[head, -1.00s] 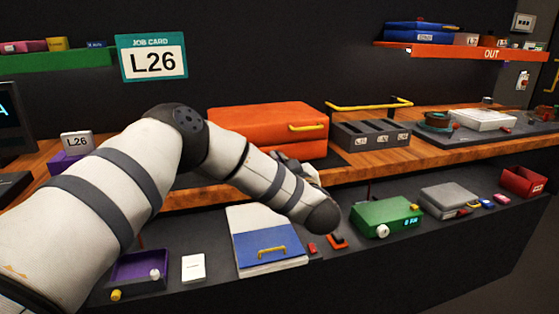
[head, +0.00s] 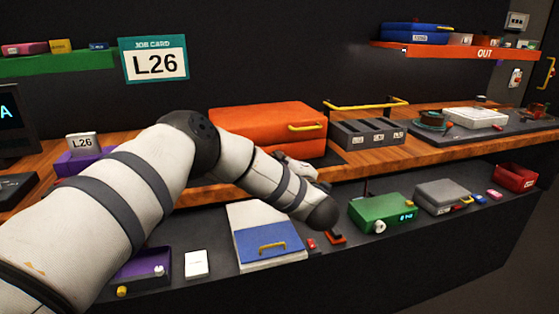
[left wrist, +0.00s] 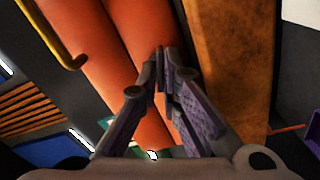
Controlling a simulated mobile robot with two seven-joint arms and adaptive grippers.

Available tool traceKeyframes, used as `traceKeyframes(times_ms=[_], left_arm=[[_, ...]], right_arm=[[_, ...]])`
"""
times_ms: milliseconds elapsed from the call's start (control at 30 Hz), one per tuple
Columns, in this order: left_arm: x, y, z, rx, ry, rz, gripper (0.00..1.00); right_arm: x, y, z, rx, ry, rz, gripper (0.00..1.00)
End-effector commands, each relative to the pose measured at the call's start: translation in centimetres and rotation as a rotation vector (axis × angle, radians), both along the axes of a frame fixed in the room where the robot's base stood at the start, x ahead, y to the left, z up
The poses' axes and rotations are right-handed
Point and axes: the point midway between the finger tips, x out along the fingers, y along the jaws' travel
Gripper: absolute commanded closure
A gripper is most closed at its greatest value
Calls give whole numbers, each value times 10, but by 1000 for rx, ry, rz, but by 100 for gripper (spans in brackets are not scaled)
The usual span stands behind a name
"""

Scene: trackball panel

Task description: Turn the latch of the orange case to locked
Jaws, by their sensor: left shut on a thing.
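The orange case (head: 262,122) lies closed on the wooden bench, with a yellow handle (head: 306,127) on its front. My left gripper (head: 297,170) is low at the case's front, partly hidden behind my own forearm. In the left wrist view the gripper (left wrist: 163,72) is shut at the orange case (left wrist: 112,45), its fingertips close together against the front by the seam. The latch is hidden by the fingers, so its angle cannot be read. The thing between the fingertips is too small to make out but lies where the latch could be. My right gripper is not in view.
A grey slotted box (head: 367,134) stands right of the case, with a yellow rail (head: 366,105) behind it. Below the bench, a lower shelf holds a blue and white case (head: 268,243), a green device (head: 382,211) and a purple tray (head: 140,268). My forearm crosses in front of the bench.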

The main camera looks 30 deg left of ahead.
Motion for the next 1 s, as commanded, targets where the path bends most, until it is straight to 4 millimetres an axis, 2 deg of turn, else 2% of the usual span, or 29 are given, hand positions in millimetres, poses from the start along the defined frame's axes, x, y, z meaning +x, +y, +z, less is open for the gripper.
traceKeyframes(times_ms=[500, 1000], left_arm=[[0, -2, -1, -202, -247, -4, 100], [1, -2, -1, -241, -295, -4, 100]], right_arm=[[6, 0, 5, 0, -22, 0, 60], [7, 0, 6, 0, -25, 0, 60]])
